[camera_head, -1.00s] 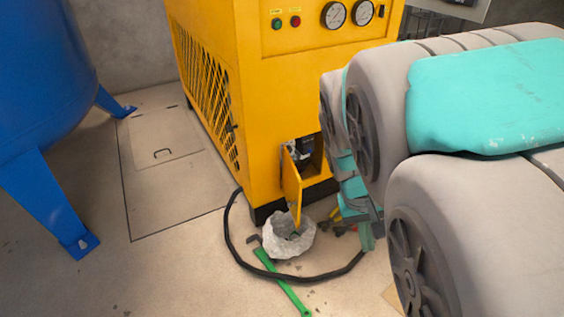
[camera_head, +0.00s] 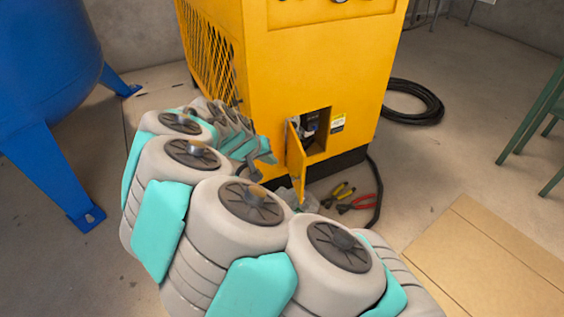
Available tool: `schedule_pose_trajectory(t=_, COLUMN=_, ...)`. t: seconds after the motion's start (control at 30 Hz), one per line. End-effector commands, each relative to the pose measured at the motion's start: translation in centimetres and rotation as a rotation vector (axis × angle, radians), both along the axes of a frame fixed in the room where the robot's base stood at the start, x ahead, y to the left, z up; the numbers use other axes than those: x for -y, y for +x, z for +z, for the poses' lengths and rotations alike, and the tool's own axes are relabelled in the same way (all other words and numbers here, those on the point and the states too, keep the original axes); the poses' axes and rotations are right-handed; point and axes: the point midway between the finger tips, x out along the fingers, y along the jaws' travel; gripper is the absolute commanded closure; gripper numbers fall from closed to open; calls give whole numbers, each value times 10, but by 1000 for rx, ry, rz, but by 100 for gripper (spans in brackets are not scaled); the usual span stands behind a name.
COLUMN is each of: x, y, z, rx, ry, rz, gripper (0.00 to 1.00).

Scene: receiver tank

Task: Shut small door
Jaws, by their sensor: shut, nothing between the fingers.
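The small yellow door (camera_head: 296,162) stands open at the lower front of the yellow machine (camera_head: 300,75). It is hinged at the left side of a dark square opening (camera_head: 316,130) and swings out toward me. Dark parts show inside the opening. My gripper (camera_head: 264,158) is shut and empty, just left of the door on its outer side. I cannot tell whether it touches the door. My arm curves across the lower picture from the right and hides the floor below the door.
Pliers with yellow (camera_head: 343,190) and red (camera_head: 358,203) handles lie below the opening. A whitish lump (camera_head: 305,201) is partly hidden by my arm. A blue tank (camera_head: 45,80) stands left. Cardboard (camera_head: 490,255) lies at right, with a coiled hose (camera_head: 412,103) behind.

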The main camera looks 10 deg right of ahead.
Motion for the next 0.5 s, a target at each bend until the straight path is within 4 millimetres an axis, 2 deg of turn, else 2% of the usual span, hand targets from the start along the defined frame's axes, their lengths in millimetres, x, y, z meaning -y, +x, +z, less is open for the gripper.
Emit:
schedule_pose_trajectory(t=0.4, x=37, y=30, z=-63, rx=-7, ry=-1, rz=-5, gripper=100)
schedule_pose_trajectory(t=0.5, x=47, y=36, z=-72, rx=-4, ry=1, rz=-5, gripper=100)
